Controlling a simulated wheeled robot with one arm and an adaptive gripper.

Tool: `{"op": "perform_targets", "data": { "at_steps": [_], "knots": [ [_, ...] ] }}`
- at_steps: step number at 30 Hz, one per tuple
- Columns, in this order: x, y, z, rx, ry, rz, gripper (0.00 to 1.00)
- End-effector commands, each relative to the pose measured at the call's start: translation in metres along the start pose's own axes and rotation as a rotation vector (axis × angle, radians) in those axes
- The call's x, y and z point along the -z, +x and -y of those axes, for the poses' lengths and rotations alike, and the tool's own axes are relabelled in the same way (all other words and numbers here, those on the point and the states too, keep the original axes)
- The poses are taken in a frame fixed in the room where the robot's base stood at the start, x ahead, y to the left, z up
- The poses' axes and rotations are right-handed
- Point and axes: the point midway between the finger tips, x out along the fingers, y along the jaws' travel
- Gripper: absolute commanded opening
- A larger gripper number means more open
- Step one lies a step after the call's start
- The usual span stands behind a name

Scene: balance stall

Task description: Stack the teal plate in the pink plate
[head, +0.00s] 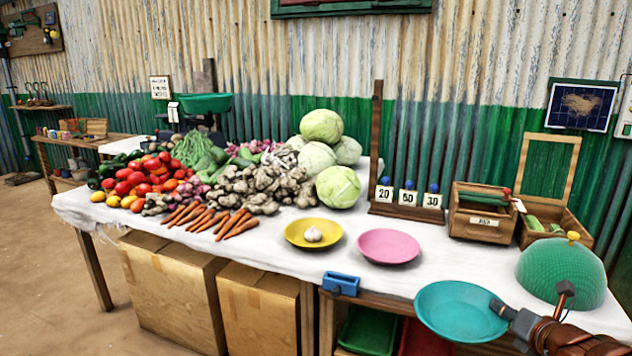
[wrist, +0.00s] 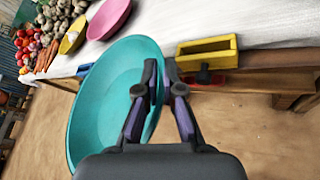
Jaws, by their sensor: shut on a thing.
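The teal plate (head: 452,312) is held by its right rim in my gripper (head: 504,310), at the front edge of the table in the head view. In the wrist view the teal plate (wrist: 95,115) fills the left side, and my gripper (wrist: 160,75) is shut on its rim. The pink plate (head: 389,246) lies flat and empty on the white cloth, up and to the left of the teal plate. It also shows at the top of the wrist view (wrist: 108,18). The two plates are apart.
A yellow plate (head: 313,233) with a garlic bulb (head: 313,234) lies left of the pink plate. A green mesh dome (head: 562,270) stands on the right. A blue holder (head: 341,284) is at the table's front edge.

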Motion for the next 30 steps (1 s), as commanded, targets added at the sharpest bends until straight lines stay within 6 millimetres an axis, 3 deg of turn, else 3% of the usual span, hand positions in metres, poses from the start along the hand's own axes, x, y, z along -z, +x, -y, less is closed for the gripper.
{"op": "perform_targets", "data": {
  "at_steps": [11,30],
  "knots": [
    [0.013,0.041,-0.049,-0.055,-0.025,-0.036,0.00],
    [0.034,0.109,-0.179,-0.161,-0.069,-0.096,0.00]
  ]
}}
